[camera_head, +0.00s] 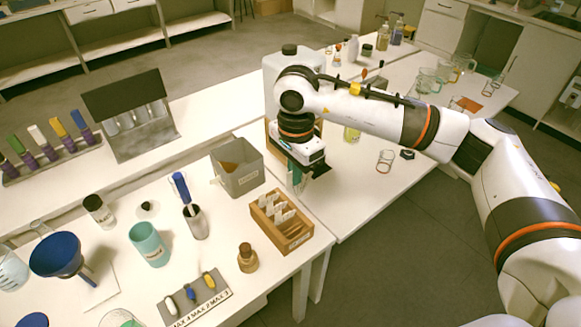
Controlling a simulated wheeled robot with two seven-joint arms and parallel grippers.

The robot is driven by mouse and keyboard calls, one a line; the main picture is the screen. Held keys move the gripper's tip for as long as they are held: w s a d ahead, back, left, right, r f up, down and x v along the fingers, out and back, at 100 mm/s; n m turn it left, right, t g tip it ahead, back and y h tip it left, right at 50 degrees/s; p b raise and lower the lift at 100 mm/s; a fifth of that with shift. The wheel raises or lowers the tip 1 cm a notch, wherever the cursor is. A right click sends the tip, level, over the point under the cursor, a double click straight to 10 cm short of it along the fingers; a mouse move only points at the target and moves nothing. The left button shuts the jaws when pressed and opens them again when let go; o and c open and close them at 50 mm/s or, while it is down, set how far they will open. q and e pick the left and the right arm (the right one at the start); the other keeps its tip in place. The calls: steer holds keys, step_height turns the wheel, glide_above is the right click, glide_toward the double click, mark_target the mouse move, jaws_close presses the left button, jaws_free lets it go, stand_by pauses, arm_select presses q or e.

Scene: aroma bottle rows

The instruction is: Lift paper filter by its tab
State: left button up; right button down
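No piece stands out for certain as the paper filter. Several upright white paper pieces (284,212) stand in a small wooden box (292,243) near the table's right edge; I cannot tell whether they are filters or cards. My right gripper (298,183) points down just behind that box, to the right of a grey bin (241,179). Its fingers look greenish and small, and I cannot tell whether they are open or hold anything. A blue funnel (57,255) stands at the left. My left gripper is not in view.
A dark-lidded case (137,115) stands behind. Glassware (427,80) is on the right table.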

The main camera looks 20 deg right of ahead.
steer(key=s+d+b, duration=0.3)
steer(key=s+d, duration=0.1)
steer(key=s, duration=0.8)
steer(key=shift+s+d, duration=0.3)
